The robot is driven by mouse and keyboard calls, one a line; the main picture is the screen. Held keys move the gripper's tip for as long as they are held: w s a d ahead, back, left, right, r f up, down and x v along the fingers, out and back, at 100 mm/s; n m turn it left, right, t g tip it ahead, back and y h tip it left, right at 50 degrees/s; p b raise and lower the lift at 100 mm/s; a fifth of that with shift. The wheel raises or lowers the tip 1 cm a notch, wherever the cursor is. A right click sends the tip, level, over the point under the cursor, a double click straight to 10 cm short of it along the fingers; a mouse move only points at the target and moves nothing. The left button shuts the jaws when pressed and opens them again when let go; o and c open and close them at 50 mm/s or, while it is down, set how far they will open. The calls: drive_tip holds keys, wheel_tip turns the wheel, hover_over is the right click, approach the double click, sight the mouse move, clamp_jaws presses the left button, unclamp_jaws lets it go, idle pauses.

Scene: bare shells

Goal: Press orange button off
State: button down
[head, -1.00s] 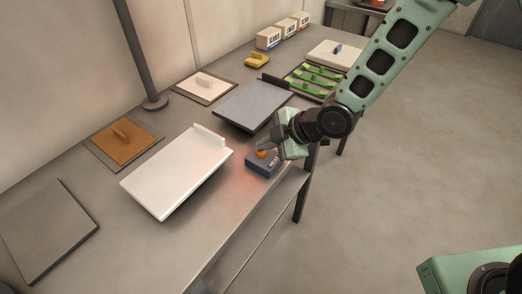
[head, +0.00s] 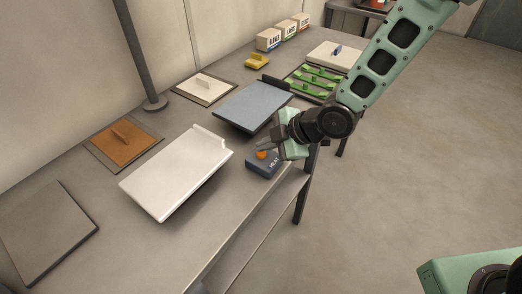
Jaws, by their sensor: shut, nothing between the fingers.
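The orange button (head: 261,154) sits on top of a small dark blue-grey box (head: 262,165) with white lettering, near the table's front edge. My gripper (head: 264,147) is shut and empty, its fingertips at the button from above. The fingertips appear to touch it, but whether they press it down I cannot tell. Part of the box is hidden behind my gripper. No red glow shows on the table around the box.
A white tilted board (head: 175,175) lies left of the box, and a blue-grey board (head: 253,105) lies behind it. Green pieces (head: 318,79) are in a tray farther back. A grey post (head: 140,55) stands at the wall side. Open floor is at right.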

sight(266, 156)
wheel_tip(266, 156, up, 6)
drive_tip(key=p, duration=0.4)
drive_tip(key=shift+r, duration=0.1)
idle(0.5)
drive_tip(key=s+d+r+m+g+h, duration=0.1)
drive_tip(key=s+d+r+m+h, duration=0.1)
drive_tip(key=s, duration=0.6)
drive_tip(key=s+d+r+m+g+h, duration=0.1)
drive_tip(key=s+d+r+m+h, duration=0.2)
drive_tip(key=s+d+r+m, duration=0.2)
drive_tip(key=s+d+r+m+g+h, duration=0.2)
drive_tip(key=s+r+m, duration=0.3)
drive_tip(key=s, duration=0.5)
drive_tip(key=shift+s+d+m+h, duration=0.3)
drive_tip(key=shift+s+d+m, duration=0.1)
drive_tip(key=shift+d+m, duration=0.55)
